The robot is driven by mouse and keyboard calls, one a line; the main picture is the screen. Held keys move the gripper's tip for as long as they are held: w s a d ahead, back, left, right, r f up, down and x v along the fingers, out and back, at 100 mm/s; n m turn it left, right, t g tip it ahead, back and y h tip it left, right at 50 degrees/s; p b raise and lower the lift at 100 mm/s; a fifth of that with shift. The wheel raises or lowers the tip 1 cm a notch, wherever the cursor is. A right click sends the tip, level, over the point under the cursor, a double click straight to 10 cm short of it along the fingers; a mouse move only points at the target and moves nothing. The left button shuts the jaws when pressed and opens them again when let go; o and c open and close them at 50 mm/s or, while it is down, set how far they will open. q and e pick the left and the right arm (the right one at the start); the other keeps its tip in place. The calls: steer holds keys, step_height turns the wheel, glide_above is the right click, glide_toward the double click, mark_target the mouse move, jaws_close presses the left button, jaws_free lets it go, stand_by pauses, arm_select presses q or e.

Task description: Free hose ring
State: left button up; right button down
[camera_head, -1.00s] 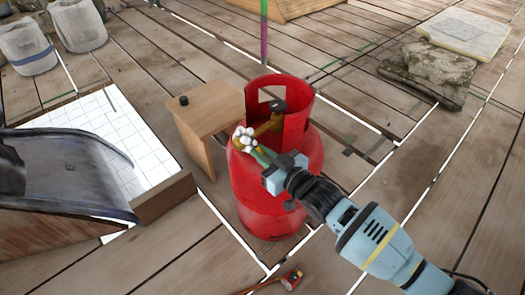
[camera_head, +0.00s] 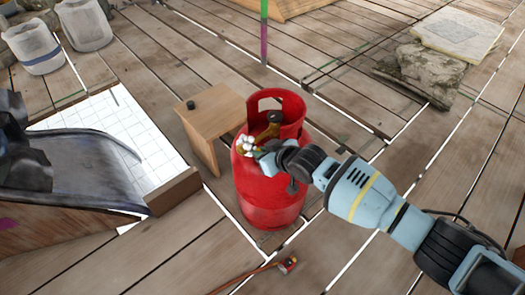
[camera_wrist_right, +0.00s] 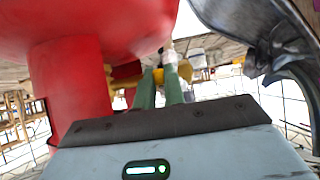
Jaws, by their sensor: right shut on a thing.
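A red gas cylinder (camera_head: 268,193) stands upright on the plank floor, with a cut-out collar (camera_head: 291,108) at its top. A brass valve (camera_head: 268,132) shows inside the collar. A white lobed ring (camera_head: 245,146) sits at the valve's outlet on the cylinder's left side. My right gripper (camera_head: 258,152) reaches in from the right and is shut at this ring; its exact contact is partly hidden by the wrist. In the right wrist view its two green fingers (camera_wrist_right: 159,92) reach up to yellow and white parts (camera_wrist_right: 170,60) beneath the red collar. My left gripper is not in view.
A small wooden stand (camera_head: 214,115) with a black knob is close behind the cylinder. A dark curved chute (camera_head: 85,170) and white tiles (camera_head: 125,125) are at the left. A thin hose with a red end (camera_head: 287,265) lies on the floor in front. Stone slabs (camera_head: 430,70) lie back right.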

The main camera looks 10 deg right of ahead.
stand_by(0.4)
steer(key=c, duration=1.5)
jaws_free()
steer(key=shift+s+d+r+p, duration=0.25)
steer(key=shift+s+r+p, duration=0.1)
steer(key=shift+r+p, duration=0.1)
steer(key=p+v, duration=0.3)
steer(key=v, duration=0.3)
steer(key=shift+s+d+r, duration=0.1)
steer(key=shift+s+d, duration=0.1)
steer(key=shift+s, duration=0.1)
